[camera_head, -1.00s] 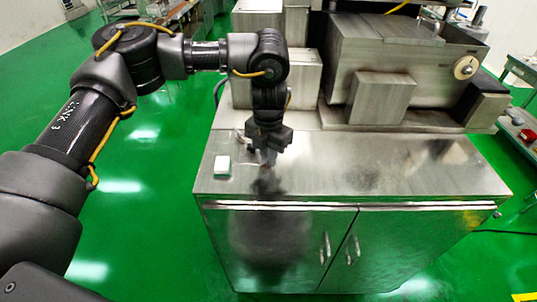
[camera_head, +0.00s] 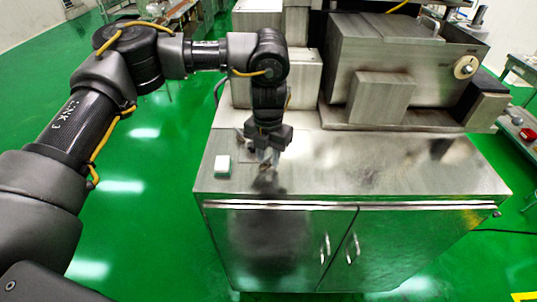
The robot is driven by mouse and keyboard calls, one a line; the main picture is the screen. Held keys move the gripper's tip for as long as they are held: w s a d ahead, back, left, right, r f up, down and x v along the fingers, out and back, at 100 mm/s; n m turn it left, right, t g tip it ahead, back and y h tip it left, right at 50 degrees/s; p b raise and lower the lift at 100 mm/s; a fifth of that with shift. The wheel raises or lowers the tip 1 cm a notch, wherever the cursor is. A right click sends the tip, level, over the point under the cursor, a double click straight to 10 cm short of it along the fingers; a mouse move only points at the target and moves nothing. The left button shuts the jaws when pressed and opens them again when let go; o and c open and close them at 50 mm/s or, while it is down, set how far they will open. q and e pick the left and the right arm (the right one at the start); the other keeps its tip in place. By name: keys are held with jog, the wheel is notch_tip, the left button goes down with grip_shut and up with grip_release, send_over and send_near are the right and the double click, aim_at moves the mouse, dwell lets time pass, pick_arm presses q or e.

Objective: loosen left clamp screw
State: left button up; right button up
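My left gripper (camera_head: 268,158) points down over the left part of the steel cabinet top, in front of the machine's left housing. Its fingertips are small and dark, and I cannot tell whether they are apart or hold anything. The encrusting machine (camera_head: 385,60) stands on the back of the cabinet, with a steel box housing and a round disc (camera_head: 465,67) on its right side. I cannot make out the left clamp screw; it may be hidden by the gripper or too small to see. My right gripper is not in view.
A small white block with a green edge (camera_head: 222,165) sits on the cabinet top left of the gripper. The cabinet top (camera_head: 400,170) is clear to the right. Cabinet doors (camera_head: 275,250) face me. A side table with a red item (camera_head: 527,134) stands at the right.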

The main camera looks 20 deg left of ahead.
pick_arm(q)
jog(key=shift+r+b, duration=0.3)
jog(key=shift+r, duration=0.25)
notch_tip(320, 180, up, 10)
jog(key=b, duration=0.2)
jog(key=shift+f, duration=0.15)
